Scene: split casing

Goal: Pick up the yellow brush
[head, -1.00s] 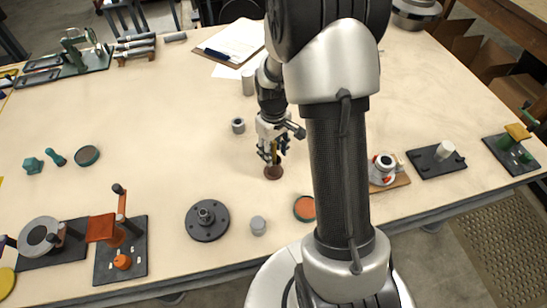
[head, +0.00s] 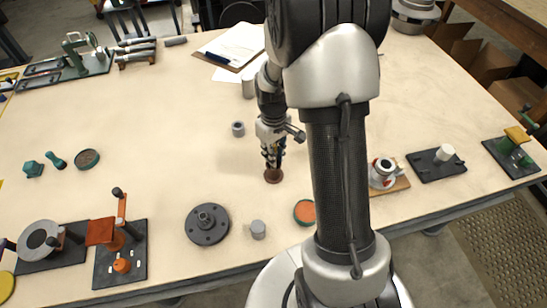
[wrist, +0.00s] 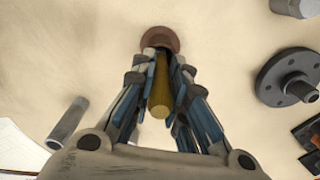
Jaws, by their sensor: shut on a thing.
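The yellow brush stands upright, its yellow handle (wrist: 159,88) between the fingers of my gripper (wrist: 162,60) in the wrist view. Its round reddish-brown base (wrist: 160,38) shows beyond the fingertips. In the head view the base (head: 273,175) is just below my gripper (head: 272,160), and the fingers mostly hide the handle. My gripper points down and is shut on the handle. The base appears at tabletop level; I cannot tell whether it touches the table.
A small grey ring (head: 238,128) and a grey cylinder (head: 249,87) stand behind. A dark flanged disc (head: 207,224), a small grey cylinder (head: 258,229) and an orange-topped round dish (head: 305,211) are in front. The table left of my gripper is mostly clear.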

